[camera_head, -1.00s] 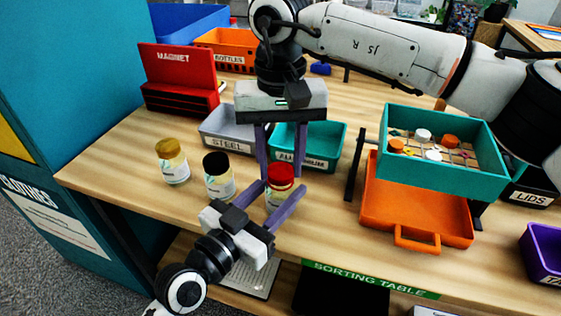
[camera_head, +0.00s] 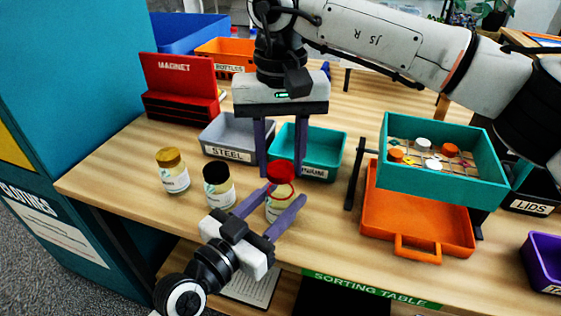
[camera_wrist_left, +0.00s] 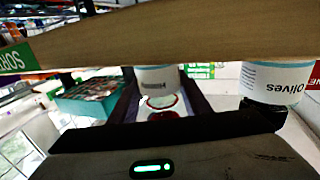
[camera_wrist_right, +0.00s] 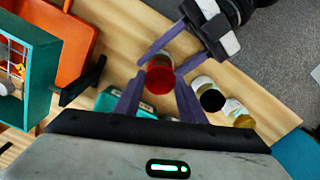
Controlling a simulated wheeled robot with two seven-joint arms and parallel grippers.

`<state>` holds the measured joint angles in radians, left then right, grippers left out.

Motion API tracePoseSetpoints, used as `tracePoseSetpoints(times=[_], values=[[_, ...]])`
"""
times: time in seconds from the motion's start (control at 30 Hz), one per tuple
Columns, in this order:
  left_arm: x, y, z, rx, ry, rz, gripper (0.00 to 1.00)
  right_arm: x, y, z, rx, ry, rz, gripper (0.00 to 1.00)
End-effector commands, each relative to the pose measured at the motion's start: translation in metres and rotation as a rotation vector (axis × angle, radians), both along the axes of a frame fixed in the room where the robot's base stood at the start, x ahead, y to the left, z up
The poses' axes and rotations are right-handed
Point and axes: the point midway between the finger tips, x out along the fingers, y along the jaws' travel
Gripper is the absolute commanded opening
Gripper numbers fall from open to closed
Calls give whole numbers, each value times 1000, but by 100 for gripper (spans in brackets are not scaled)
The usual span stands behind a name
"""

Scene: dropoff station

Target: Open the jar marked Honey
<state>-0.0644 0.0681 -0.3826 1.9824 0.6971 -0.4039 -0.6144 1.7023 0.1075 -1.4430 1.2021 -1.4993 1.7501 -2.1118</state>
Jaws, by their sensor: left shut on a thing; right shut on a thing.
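The Honey jar (camera_head: 281,211) stands on the table, with a pale body. Its label shows upside down in the left wrist view (camera_wrist_left: 155,84). My left gripper (camera_head: 284,196) is shut on its body from the near side. My right gripper (camera_head: 281,176) reaches down from above and is shut on the red lid (camera_head: 280,172). The lid appears raised a little above the jar, with a thin red ring around the jar's top below it. The left wrist view shows a pale disc with a red rim there (camera_wrist_left: 160,102). The right wrist view shows the lid (camera_wrist_right: 160,79) between my fingers.
A black-lidded jar (camera_head: 218,190) labelled Olives stands just left, and a gold-lidded jar (camera_head: 173,175) beyond it. The grey STEEL bin (camera_head: 226,154) and a teal bin (camera_head: 327,172) lie behind. An orange tray (camera_head: 395,225) and raised teal box (camera_head: 440,185) are at right.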

Motion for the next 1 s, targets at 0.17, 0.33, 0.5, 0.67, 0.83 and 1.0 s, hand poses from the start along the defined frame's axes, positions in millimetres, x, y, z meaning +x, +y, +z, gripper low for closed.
tracePoseSetpoints(times=[0.17, 0.33, 0.5, 0.67, 0.83, 1.0], values=[[0, 0, 0, 0, 0, 0, 0, 0, 0, 24, 1, -3, -1, 10], [0, 0, 0, 0, 0, 0, 0, 0, 0, 32, 0, 1, 0, 10], [0, 0, 0, 0, 0, 0, 52, 0, 0, 32, 0, 0, 0, 10], [0, 0, 0, 0, 0, 0, 65, 0, 0, 32, 0, 0, 0, 10], [0, 0, 0, 0, 0, 0, 65, 0, 0, 32, 0, 0, 0, 10], [-8, 7, -1, 2, 0, 1, 65, 0, 0, 30, 0, 0, 0, 10]])
